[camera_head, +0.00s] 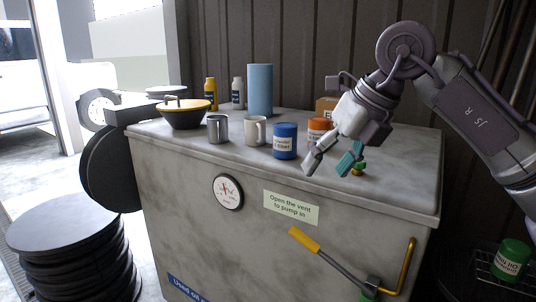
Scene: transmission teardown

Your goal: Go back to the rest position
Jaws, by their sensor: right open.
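My right gripper (326,170) hangs from the arm that comes in from the right, over the top of the grey cabinet (178,195). Its fingers are spread open with nothing between them. One finger looks grey and the other teal. My left gripper is not in view.
On the cabinet stand a blue can (285,141), an orange can (319,130) partly behind my gripper, a white mug (255,131), a metal cup (218,129), a lidded bowl (184,115) and a blue cylinder (260,91). A yellow-handled lever (305,240) juts from the front.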

